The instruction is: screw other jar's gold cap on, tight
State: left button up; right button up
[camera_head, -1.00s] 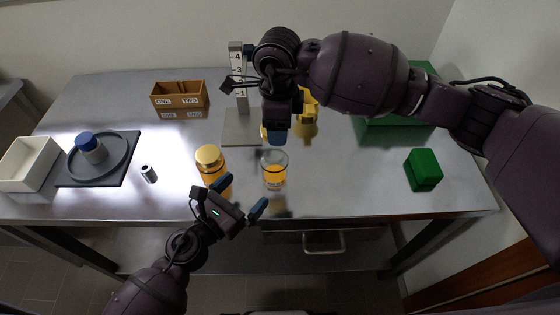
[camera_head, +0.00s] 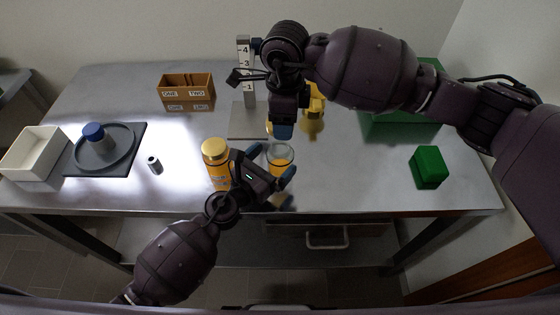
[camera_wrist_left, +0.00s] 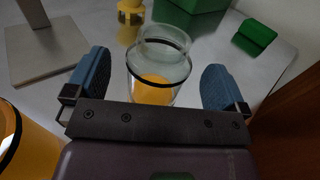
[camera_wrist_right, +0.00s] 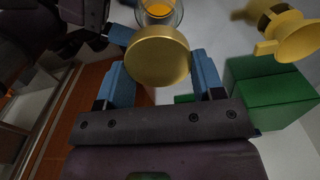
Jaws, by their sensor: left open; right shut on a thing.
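The open glass jar (camera_head: 281,153), with orange contents, stands uncapped on the metal table. My left gripper (camera_head: 266,168) is open around it; in the left wrist view the jar (camera_wrist_left: 158,72) is between the two blue fingers, with a gap on each side. My right gripper (camera_head: 282,130) is shut on a gold cap (camera_wrist_right: 157,57), which is mostly hidden in the head view. The right wrist view shows the cap apart from the jar (camera_wrist_right: 160,14), whose rim is partly hidden behind it. Another orange jar (camera_head: 217,178) wears its own gold cap (camera_head: 214,150).
A yellow fitting (camera_head: 313,118) and a numbered post (camera_head: 244,65) on a flat base stand behind the jar. A green box (camera_head: 400,128) and green block (camera_head: 428,168) are to the right. A small metal cylinder (camera_head: 154,164) lies left; the table front is free.

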aim_at(280, 154)
pick_arm(q)
jog(key=shift+x, duration=1.6)
jog(key=c, duration=1.4)
jog(key=shift+o, duration=0.2)
pick_arm(e)
jog(key=shift+f, duration=2.5)
jog(key=shift+f, duration=0.9)
jog(key=shift+f, duration=0.45)
